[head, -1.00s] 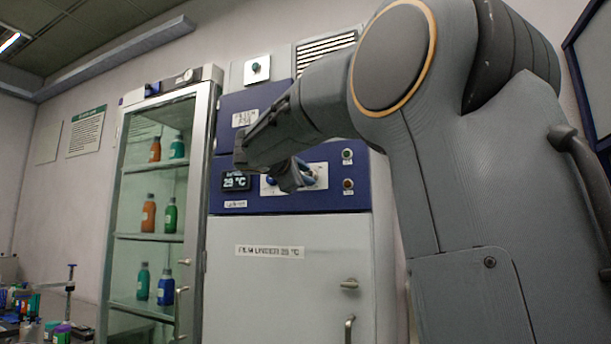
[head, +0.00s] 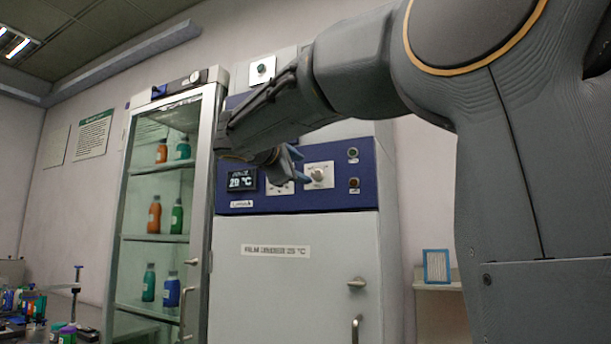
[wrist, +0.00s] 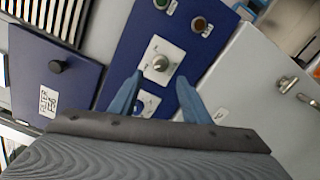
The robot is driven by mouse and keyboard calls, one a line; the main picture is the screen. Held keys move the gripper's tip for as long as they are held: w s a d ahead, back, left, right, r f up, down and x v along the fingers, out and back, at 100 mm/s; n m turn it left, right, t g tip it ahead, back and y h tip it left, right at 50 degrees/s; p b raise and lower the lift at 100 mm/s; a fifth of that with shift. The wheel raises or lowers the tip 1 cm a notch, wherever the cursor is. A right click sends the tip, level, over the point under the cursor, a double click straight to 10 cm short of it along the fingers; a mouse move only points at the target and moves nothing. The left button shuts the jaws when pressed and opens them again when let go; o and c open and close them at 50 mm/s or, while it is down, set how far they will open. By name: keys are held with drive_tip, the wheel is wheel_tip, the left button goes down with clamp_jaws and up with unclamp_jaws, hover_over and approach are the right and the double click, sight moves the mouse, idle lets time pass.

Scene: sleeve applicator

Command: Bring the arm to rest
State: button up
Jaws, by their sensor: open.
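My arm reaches in from the right in the head view. My gripper (head: 298,163) hangs in front of the blue control panel (head: 335,200) of the white cabinet. Its blue fingers also show in the wrist view (wrist: 160,80), spread apart with nothing between them. Past the fingertips is a round knob (wrist: 160,63) on a white plate; it also shows in the head view (head: 318,175). The gripper appears apart from the knob. A second dial plate (head: 280,187) is partly hidden by the gripper.
The display (head: 242,180) reads 29 °C. A glass-door cabinet (head: 208,220) with bottles stands to the left. Several small items and a stand (head: 76,290) are at the lower left. A blue picture frame (head: 437,266) sits at the right. Door handles (head: 356,325) stick out below the panel.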

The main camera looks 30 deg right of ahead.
drive_tip(key=shift+s+a, duration=0.25)
drive_tip(key=shift+a, duration=0.1)
idle(0.3)
drive_tip(key=s+a+f+m+g+y, duration=0.1)
drive_tip(key=f+g+y, duration=0.1)
drive_tip(key=f, duration=1)
drive_tip(key=s+a+f+m+g+y+p, duration=0.1)
drive_tip(key=s+f+y, duration=0.15)
drive_tip(key=f, duration=0.95)
drive_tip(key=a+f+g+y, duration=0.2)
drive_tip(key=f+y, duration=0.1)
drive_tip(key=f, duration=1)
drive_tip(key=s+a+f+m+g+y, duration=0.3)
drive_tip(key=s+a+f+m, duration=0.2)
drive_tip(key=s+f, duration=0.7)
drive_tip(key=s+a+f+m+g+y+p, duration=0.1)
drive_tip(key=s+a+f+m+g+y, duration=0.2)
drive_tip(key=s+f, duration=0.9)
wheel_tip(320, 180, down, 2)
drive_tip(key=shift+s+a+f+m+y, duration=0.15)
drive_tip(key=shift+s+a+m+y, duration=0.25)
drive_tip(key=shift+a+m, duration=0.5)
drive_tip(key=shift+c, duration=1.3)
drive_tip(key=shift+d, duration=0.15)
drive_tip(key=shift+c, duration=0.2)
